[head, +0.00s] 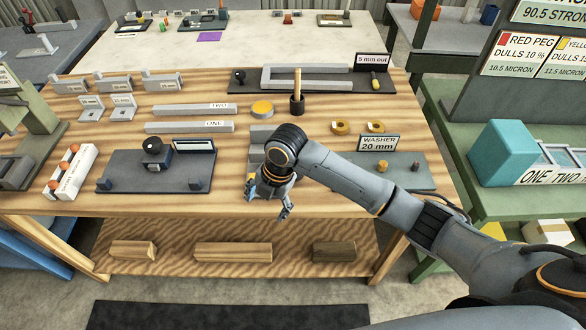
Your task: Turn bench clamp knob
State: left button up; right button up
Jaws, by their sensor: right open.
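A dark plate (130,181) at the table's front left carries a small block with a round black knob (153,146) on top. A second dark plate (330,88) at the back carries grey bars, a black knob (238,77) at its left end and a yellow-tipped part (376,80) by a "5 mm out" sign. I cannot tell which is the bench clamp knob. My right gripper (268,201) is open and empty, pointing down at the table's front edge, right of the front-left plate and apart from both knobs. My left gripper is not in view.
A "WASHER 20 mm" plate (420,178) lies partly behind my right arm. Grey bars (190,127), a yellow disc (262,109) and an upright wooden-handled tool (297,95) stand mid-table. A white block with orange balls (70,172) is at left. Wooden blocks (233,252) lie on the lower shelf.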

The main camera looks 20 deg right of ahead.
jog(key=w+d+r+n, duration=0.1)
jog(key=w+d+r+n+h, duration=0.1)
jog(key=w+r+n, duration=0.1)
jog(key=w+d+r+n, duration=0.1)
jog(key=w+d+r, duration=0.1)
jog(key=shift+w+r+n, duration=0.15)
jog(key=shift+r+n, duration=0.1)
jog(key=shift+n, duration=0.05)
jog(key=w+d+r+n+h, duration=0.2)
jog(key=w+d+r+n, duration=0.2)
jog(key=d+r, duration=0.3)
jog(key=shift+g, duration=0.4)
jog(key=f+p, duration=0.1)
jog(key=f, duration=0.3)
jog(key=f+p, duration=0.1)
jog(key=f, duration=0.3)
jog(key=a+f+p, duration=0.1)
jog(key=f, duration=0.4)
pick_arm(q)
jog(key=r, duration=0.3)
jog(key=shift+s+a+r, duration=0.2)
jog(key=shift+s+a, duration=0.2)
pick_arm(e)
jog(key=c, duration=1.2)
jog(key=shift+o, duration=0.2)
jog(key=shift+m, duration=0.3)
